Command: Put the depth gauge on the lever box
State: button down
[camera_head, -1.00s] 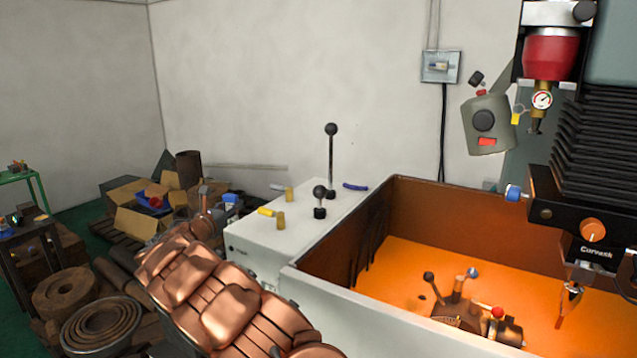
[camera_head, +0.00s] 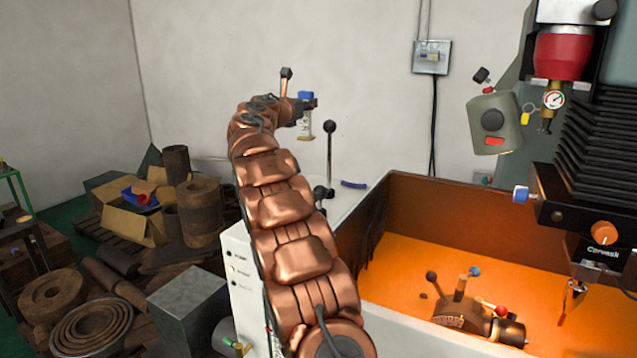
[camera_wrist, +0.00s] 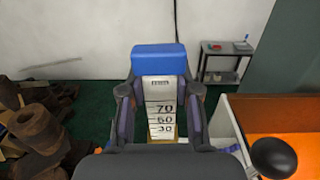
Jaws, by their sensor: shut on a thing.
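My gripper (camera_head: 309,104) is shut on the depth gauge (camera_head: 304,126), a white scale with a blue top and a brass-coloured lower end. In the wrist view my gripper (camera_wrist: 159,98) has a finger on each side of the gauge (camera_wrist: 159,92), with its numbers facing the camera. The gauge is held upright in the air, near the tall black-knobbed lever in the head view. The lever box (camera_head: 241,262) is white, with levers on top. My arm hides much of its top and front.
The orange-floored machine tray (camera_head: 470,265) adjoins the box on the right. A black lever knob (camera_wrist: 275,157) is close at the wrist view's lower right. A blue-handled object (camera_head: 354,185) lies at the box's back edge. Rusty cylinders (camera_head: 198,210) and cartons stand left.

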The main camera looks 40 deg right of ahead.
jog(key=s+d+r, duration=0.3)
jog(key=r, duration=0.1)
notch_tip(320, 180, down, 18)
jog(key=b, duration=0.1)
jog(key=shift+d+m+g, duration=0.15)
jog(key=shift+m+g, duration=0.15)
jog(key=shift+g, duration=0.1)
dwell(0.3)
jog(key=shift+f, duration=0.15)
jog(key=c, duration=0.8)
grip_release()
jog(key=b+v, duration=0.4)
jog(key=v, duration=0.8)
